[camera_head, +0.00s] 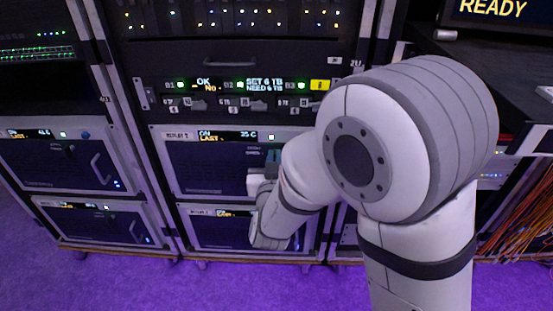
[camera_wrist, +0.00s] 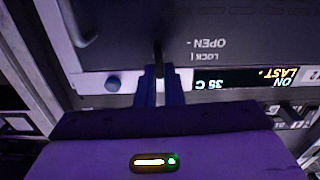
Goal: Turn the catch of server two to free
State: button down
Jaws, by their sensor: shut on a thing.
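The server (camera_head: 205,180) in the rack's middle column has a dark front and a display reading ON, LAST and 35 C. The lettering shows upside down there. My gripper (camera_wrist: 158,73) is shut on the catch, one finger on each side. In the head view my gripper (camera_head: 265,168) is at the server's front, and my arm hides the server's right part.
A round blue knob (camera_wrist: 113,84) and a handle (camera_wrist: 84,22) are near the catch. A panel of small switches (camera_head: 240,103) is above the server, and another server (camera_head: 215,229) below. Servers with handles (camera_head: 65,165) stand left. Orange cables (camera_head: 520,215) hang right. The purple floor in front is clear.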

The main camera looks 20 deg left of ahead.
jog(key=shift+s+a+f+n+p, duration=0.15)
jog(key=shift+n+p, duration=1)
jog(key=shift+n, duration=1.7)
jog(key=shift+w+a+f+n+p, duration=0.2)
jog(key=shift+n+p, duration=0.9)
jog(key=shift+n, duration=1.8)
jog(key=shift+s+a+f+n+p, duration=0.25)
jog(key=shift+n+p, duration=0.9)
jog(key=shift+n, duration=1.7)
jog(key=shift+w+f, duration=0.1)
jog(key=c, duration=1.6)
grip_release()
jog(key=shift+o, duration=0.2)
jog(key=p+v, duration=0.1)
jog(key=v, duration=0.6)
jog(key=shift+s, duration=0.4)
